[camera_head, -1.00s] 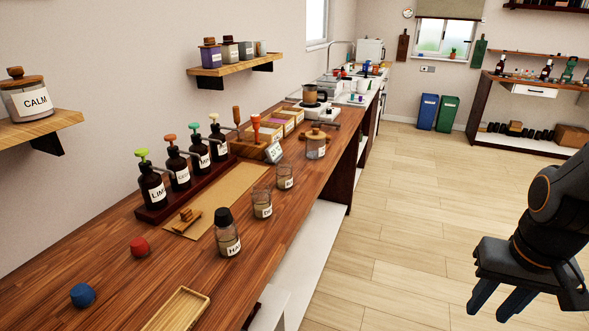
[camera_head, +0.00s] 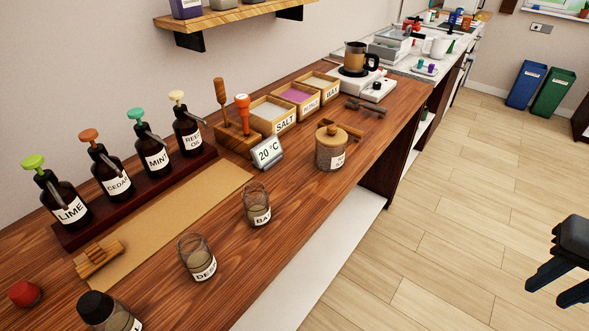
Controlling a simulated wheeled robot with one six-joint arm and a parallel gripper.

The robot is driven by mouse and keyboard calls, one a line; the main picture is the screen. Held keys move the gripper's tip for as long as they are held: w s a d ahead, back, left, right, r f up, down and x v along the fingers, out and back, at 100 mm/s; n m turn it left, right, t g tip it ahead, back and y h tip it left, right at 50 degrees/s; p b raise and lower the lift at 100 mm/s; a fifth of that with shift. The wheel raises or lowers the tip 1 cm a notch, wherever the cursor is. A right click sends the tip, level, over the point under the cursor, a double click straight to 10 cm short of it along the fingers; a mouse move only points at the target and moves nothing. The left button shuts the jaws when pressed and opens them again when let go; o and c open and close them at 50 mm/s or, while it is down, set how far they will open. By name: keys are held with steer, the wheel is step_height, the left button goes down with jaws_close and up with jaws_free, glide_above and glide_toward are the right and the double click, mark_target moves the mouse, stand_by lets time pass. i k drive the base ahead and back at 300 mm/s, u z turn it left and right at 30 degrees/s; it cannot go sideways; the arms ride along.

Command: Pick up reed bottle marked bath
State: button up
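A small glass bottle (camera_head: 257,205) with pale contents stands upright on the wooden counter, right of the tan mat. Its white label is partly turned away and reads "BA". A similar glass bottle (camera_head: 197,258), with a label starting "DES", stands nearer to me. My gripper (camera_head: 544,294) is at the right edge, over the floor and well apart from the counter. Its two dark blue fingers are spread with nothing between them. Part of it is cut off by the frame.
Dark pump bottles in a rack (camera_head: 140,195) line the wall side. A dark-capped bottle (camera_head: 108,313) stands nearest.

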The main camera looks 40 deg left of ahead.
mark_target(256, 204)
steer(key=i, duration=0.8)
steer(key=u, duration=1.9)
